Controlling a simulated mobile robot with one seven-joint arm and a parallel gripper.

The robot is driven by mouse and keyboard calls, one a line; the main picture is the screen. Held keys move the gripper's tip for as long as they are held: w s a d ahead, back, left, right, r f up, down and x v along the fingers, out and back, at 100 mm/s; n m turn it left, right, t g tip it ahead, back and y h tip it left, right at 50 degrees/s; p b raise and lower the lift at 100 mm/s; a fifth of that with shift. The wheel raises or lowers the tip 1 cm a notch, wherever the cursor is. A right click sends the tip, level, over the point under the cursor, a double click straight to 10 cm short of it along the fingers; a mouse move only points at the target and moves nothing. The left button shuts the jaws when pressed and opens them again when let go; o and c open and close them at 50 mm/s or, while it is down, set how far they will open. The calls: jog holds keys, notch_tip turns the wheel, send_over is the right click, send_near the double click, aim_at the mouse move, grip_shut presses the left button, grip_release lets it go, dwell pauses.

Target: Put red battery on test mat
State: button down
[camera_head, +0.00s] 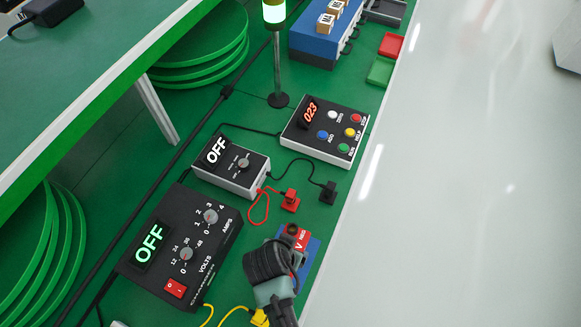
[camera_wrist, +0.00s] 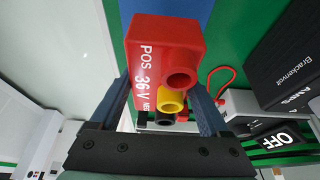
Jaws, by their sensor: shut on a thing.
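The red battery (camera_wrist: 148,60) is between the two fingers of my gripper (camera_wrist: 160,92), which is shut on it. Its white lettering reads POS, 36 V and NEG, and red, yellow and black round terminals face the wrist camera. In the head view the red battery (camera_head: 298,236) shows just beyond my wrist, which hides much of it. A blue mat (camera_head: 311,253) lies on the green bench under or beside it, partly covered by my arm. I cannot tell whether the battery touches the mat.
A black power supply (camera_head: 185,245) reading OFF stands left of my arm. A smaller OFF meter (camera_head: 230,165) has red (camera_head: 290,200) and black (camera_head: 328,192) clips on leads nearby. A button box (camera_head: 325,130) stands farther back. Yellow leads lie near my wrist. The pale floor is at right.

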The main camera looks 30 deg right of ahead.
jog(key=shift+w+d+f, duration=0.1)
jog(key=shift+f, duration=1.05)
jog(key=shift+w+d+f, duration=0.1)
jog(key=shift+f, duration=1)
